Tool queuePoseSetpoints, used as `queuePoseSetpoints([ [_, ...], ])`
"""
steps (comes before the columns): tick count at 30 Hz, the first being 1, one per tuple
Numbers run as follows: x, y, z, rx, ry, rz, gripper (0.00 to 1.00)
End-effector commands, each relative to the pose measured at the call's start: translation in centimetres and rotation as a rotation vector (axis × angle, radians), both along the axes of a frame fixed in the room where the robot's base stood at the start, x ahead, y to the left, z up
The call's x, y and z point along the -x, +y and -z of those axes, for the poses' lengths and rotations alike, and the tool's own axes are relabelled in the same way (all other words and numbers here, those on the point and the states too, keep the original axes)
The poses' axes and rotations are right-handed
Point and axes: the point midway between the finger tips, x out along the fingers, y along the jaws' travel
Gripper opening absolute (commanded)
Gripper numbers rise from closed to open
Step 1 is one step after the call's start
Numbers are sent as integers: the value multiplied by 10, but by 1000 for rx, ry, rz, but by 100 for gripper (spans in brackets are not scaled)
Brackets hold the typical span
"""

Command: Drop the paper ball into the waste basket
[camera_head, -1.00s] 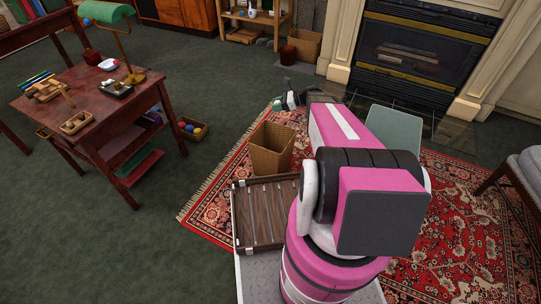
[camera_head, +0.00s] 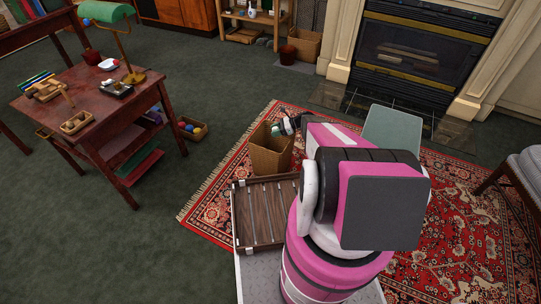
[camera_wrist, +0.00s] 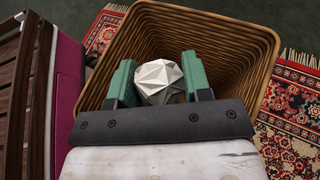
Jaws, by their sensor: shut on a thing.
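The waste basket (camera_head: 268,160) is a square, tan woven bin standing on the red rug, in front of my arm in the head view. In the wrist view its rim (camera_wrist: 240,30) surrounds the view of my gripper. My gripper (camera_wrist: 160,80) has green fingers shut on a white, faceted paper ball (camera_wrist: 158,76). The gripper and ball show over the basket's open mouth.
A slatted wooden tray (camera_head: 262,212) lies beside the basket, towards me. The red patterned rug (camera_head: 470,220) spreads to the right. A wooden desk (camera_head: 95,105) with a green lamp stands at left, with a small box of balls (camera_head: 191,128) by it.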

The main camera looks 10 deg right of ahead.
Motion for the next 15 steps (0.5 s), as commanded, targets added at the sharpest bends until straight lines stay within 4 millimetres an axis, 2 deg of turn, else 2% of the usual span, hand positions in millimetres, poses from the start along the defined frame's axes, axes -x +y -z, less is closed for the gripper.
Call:
queuePoseSetpoints([
  [6, 0, 0, 20, 0, 2, 1, 23],
  [15, 0, 0, 23, 0, 1, 0, 23],
])
